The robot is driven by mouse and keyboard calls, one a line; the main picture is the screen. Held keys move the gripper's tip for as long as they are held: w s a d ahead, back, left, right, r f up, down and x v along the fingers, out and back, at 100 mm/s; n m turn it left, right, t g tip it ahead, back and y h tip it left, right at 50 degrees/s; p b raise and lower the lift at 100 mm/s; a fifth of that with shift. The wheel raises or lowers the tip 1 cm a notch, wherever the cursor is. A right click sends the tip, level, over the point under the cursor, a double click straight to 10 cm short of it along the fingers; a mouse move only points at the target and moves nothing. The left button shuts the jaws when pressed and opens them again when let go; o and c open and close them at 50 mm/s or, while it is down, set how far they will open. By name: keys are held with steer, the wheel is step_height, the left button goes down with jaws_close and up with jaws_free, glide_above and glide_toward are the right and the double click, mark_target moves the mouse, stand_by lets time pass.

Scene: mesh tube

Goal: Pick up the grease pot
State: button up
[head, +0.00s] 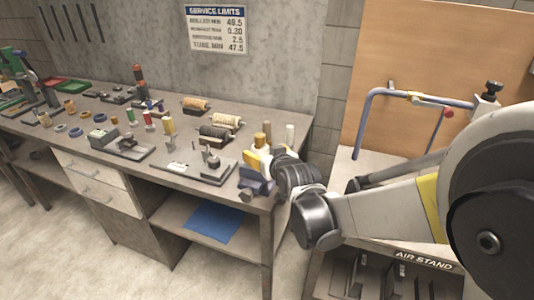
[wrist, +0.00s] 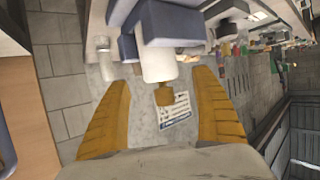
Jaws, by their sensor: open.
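A white cylindrical pot with a tan cap (wrist: 158,65), which I take to be the grease pot, stands between the fingers of my gripper (wrist: 160,79) in the wrist view. My gripper is open, with a gap on both sides of the pot. In the head view my gripper (head: 258,159) is at the right end of the workbench, and a tan cap (head: 260,139) shows just behind it. The pot's lower body is hidden there. I see no label on it.
A blue vise (head: 256,182) is close to my gripper at the bench's front edge. A pale bottle (head: 290,133) stands behind. Wooden-bodied rollers (head: 226,121) and a grey fixture (head: 203,166) are to the left. The air stand (head: 424,261) is at right.

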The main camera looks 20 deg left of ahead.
mark_target(260, 149)
steer(key=b+x, duration=0.2)
steer(key=x, duration=0.3)
steer(key=shift+f, duration=0.1)
steer(key=shift+c, duration=0.2)
steer(key=c, duration=1.5)
steer(key=shift+o, duration=0.2)
steer(key=shift+r, duration=0.25)
